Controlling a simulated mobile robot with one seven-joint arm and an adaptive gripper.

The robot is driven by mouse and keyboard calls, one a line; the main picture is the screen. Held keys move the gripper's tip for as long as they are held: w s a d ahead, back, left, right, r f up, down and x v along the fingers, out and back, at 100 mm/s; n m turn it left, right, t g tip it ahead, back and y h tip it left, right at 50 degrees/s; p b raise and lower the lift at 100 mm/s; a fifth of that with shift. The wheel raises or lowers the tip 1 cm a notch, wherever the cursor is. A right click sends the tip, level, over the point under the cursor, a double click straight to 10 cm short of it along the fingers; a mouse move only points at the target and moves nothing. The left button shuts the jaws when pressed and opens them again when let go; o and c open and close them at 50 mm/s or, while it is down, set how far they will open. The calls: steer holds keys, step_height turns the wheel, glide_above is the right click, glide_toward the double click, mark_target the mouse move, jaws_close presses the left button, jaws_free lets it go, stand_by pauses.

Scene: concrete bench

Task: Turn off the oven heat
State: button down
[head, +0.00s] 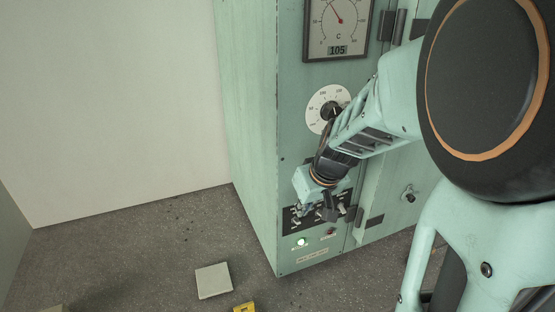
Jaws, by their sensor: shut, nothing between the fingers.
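The oven (255,130) is a pale green cabinet standing on the floor. Its gauge (338,22) has a red needle and a readout of 105. A round white dial with a black knob (328,108) sits below the gauge, partly covered by my arm. Lower down is a black switch panel (292,222) with several small switches. Under it a green lamp (302,242) is lit and a red lamp (331,231) looks dark. My gripper (331,213) is shut and empty in front of the switch panel, hiding part of it. I cannot tell whether it touches a switch.
Door hinges and a latch (409,194) stick out to the right of the panel. A light square plate (213,281) and a yellow object (244,307) lie on the dark floor. The floor left of the oven is mostly clear, up to a pale wall (110,100).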

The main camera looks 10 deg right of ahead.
mark_target(297, 220)
steer(key=shift+b+x, duration=0.6)
steer(key=shift+x, duration=1.05)
steer(key=shift+s+f+b, duration=0.15)
steer(key=shift+f+b, duration=0.05)
steer(key=shift+b, duration=0.55)
